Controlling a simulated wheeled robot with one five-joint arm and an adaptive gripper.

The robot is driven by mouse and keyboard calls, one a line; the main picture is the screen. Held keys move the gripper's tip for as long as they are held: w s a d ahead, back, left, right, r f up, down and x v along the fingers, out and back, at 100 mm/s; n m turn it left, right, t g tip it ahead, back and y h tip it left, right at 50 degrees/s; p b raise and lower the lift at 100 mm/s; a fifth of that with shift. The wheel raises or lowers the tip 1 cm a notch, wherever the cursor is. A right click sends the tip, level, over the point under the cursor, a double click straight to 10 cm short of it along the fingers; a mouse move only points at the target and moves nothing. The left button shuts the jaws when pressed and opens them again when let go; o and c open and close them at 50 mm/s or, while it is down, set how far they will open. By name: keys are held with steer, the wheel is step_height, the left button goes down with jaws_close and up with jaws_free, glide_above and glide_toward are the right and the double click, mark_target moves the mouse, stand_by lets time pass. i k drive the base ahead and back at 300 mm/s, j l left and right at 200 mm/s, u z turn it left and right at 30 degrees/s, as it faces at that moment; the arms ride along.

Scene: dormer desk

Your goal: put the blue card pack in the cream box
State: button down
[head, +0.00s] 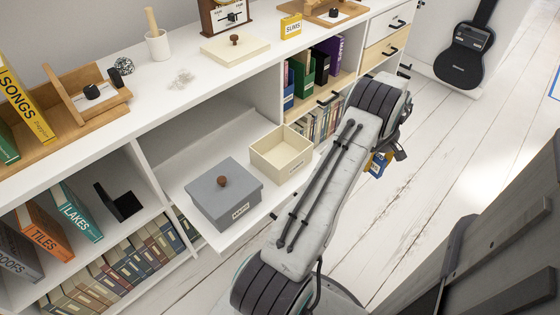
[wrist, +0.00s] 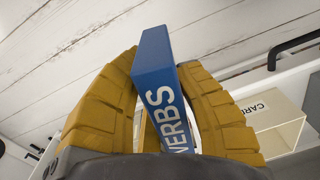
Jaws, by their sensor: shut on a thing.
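The blue card pack (wrist: 157,75), lettered VERBS, is held between the two yellow fingers of my gripper (wrist: 163,95) in the wrist view. In the head view my gripper (head: 378,164) is small and partly hidden behind my arm, out over the floor to the right of the shelf unit. The cream box (head: 281,165) stands open and looks empty on a pulled-out white shelf. It also shows at the right of the wrist view (wrist: 285,122), its label partly readable, apart from the pack.
A lidded grey box (head: 223,197) stands left of the cream box. A cream lid (head: 235,49) with a brown knob lies on the unit's top, near a yellow SUMS pack (head: 291,26). Binders (head: 300,75) fill the compartment behind. A guitar (head: 465,52) leans at the back.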

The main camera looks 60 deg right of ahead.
mark_target(288, 156)
steer(key=i, duration=0.95)
